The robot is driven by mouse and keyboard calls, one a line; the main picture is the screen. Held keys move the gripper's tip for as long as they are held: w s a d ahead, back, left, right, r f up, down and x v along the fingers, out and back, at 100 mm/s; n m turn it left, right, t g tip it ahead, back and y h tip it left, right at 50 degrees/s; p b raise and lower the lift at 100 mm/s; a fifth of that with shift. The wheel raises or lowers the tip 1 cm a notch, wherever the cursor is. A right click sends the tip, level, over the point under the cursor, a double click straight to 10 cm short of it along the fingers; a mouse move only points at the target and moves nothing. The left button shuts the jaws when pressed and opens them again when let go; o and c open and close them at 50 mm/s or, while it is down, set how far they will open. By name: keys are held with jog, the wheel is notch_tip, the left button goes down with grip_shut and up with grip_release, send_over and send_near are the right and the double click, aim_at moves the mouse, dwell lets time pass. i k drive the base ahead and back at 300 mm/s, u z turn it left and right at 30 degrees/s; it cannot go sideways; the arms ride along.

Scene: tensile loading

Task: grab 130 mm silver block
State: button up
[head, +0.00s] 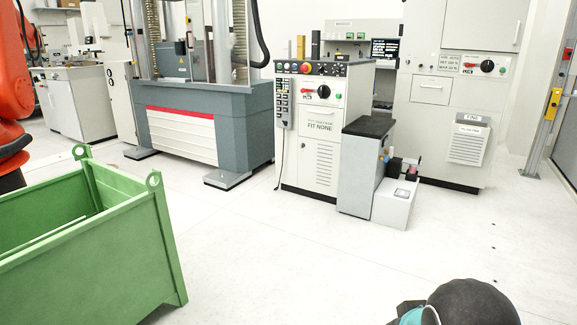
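I cannot make out a silver block for certain in the head view. A dark rounded link of my arm with a teal band shows at the bottom right edge. My gripper is out of the picture, so its state and anything in it are hidden.
A green open crate (150,235) fills the lower left, beside an orange machine (10,100). The white control cabinet (322,135), a grey pedestal (361,175) and a grey testing machine (205,120) stand behind. The white floor (290,260) in the middle is clear.

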aim_at(287, 43)
jog(key=u, duration=0.2)
jog(key=i, duration=3.55)
jog(key=z, duration=0.2)
